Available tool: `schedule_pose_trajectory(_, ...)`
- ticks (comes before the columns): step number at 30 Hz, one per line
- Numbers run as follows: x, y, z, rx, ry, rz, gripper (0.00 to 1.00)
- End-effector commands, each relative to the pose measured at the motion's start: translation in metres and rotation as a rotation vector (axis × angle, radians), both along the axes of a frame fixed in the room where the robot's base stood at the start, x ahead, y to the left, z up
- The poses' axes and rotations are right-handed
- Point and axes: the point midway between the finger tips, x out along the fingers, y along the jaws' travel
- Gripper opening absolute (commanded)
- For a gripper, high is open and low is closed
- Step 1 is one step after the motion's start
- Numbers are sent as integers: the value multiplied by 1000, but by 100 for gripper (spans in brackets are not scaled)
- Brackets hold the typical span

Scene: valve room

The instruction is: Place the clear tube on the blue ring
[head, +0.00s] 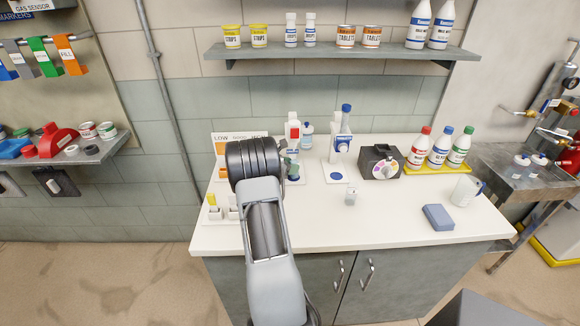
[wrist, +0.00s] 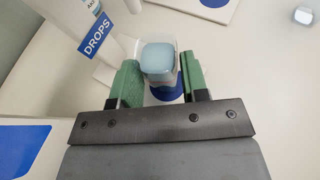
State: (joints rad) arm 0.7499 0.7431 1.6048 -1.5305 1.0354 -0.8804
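The clear tube (wrist: 158,60), with pale blue contents, sits between the two green fingers of my gripper (wrist: 161,78) in the wrist view. The fingers lie against its sides, so my gripper looks shut on it. Part of the blue ring (wrist: 166,93) shows just below the tube, mostly covered by it. I cannot tell whether the tube touches the ring or is held above it. In the head view my gripper (head: 291,166) is over the left part of the counter, and my arm hides most of what it holds.
On the counter (head: 400,220) are a small clear container (head: 351,197), a blue block (head: 438,217), a dark device (head: 380,162), and bottles in a yellow tray (head: 425,169). The front middle is mostly clear.

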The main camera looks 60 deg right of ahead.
Motion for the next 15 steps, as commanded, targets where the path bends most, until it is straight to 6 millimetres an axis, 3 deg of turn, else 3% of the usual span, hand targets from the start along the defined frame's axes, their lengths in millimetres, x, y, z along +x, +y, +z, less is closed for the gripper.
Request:
schedule_pose_trajectory(6,0,0,1,0,0,1,61)
schedule_pose_trajectory(15,1,0,6,0,0,1,61)
